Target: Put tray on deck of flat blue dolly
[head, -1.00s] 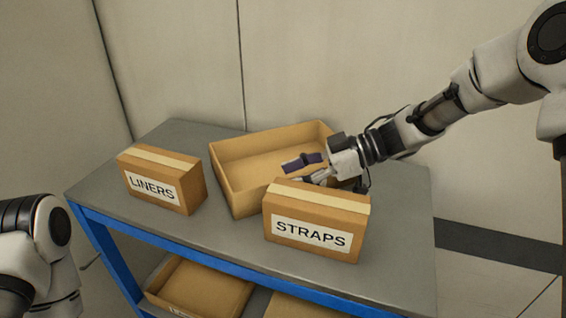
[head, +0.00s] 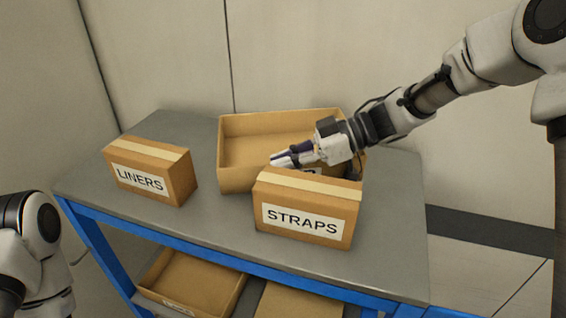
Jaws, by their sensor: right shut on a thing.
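The tray (head: 240,127), an open tan cardboard one, sits at the back of the grey tabletop, partly hidden behind the STRAPS box. My right gripper (head: 284,158) reaches in from the right and is shut on the tray's near wall, just above the STRAPS box; the exact contact is partly hidden. The tray looks empty where its inside shows. My left arm shows at the left edge, but its gripper is out of view. No flat blue dolly is in view.
The closed STRAPS box (head: 305,220) stands close in front of the tray. The closed LINERS box (head: 150,180) stands to the left. The grey table (head: 215,225) has a blue frame. Its lower shelf holds another open tray (head: 190,285). The wall is close behind.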

